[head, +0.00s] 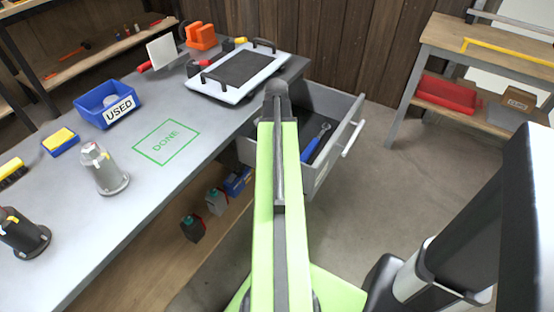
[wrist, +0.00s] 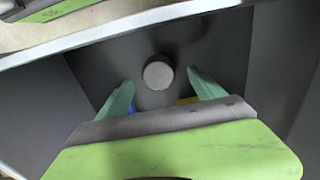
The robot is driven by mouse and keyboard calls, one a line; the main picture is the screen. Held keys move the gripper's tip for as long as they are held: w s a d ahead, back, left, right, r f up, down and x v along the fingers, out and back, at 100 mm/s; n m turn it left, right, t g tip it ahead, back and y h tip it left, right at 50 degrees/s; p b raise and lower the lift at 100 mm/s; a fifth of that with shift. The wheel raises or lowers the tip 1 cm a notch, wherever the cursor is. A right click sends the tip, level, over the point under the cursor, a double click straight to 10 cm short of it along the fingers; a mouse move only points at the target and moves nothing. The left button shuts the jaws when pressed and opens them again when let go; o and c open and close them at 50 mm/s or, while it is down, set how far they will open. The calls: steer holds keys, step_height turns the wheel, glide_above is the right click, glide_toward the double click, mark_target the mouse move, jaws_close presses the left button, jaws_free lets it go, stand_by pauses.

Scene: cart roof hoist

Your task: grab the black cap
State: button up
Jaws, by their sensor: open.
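In the wrist view a short round piece (wrist: 158,73) with a dark side and a pale grey end face lies on the dark drawer floor. It looks like the black cap, though its face shows grey. My gripper (wrist: 160,77) is open, with its two green fingers on either side of the piece and gaps on both sides. I cannot tell how far above the floor the fingertips are. In the head view my arm reaches over the open drawer (head: 357,124) and hides the gripper and the piece.
A blue-handled tool (head: 316,143) lies in the drawer, right of my arm. Drawer walls stand close around my gripper. The floor right of the drawer is clear.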

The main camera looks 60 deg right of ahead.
steer(key=f+b, duration=0.4)
steer(key=f, duration=0.1)
steer(key=shift+s+d, duration=0.15)
steer(key=shift+s, duration=0.05)
steer(key=shift+r, duration=0.15)
steer(key=c, duration=1.4)
steer(key=shift+c, duration=0.2)
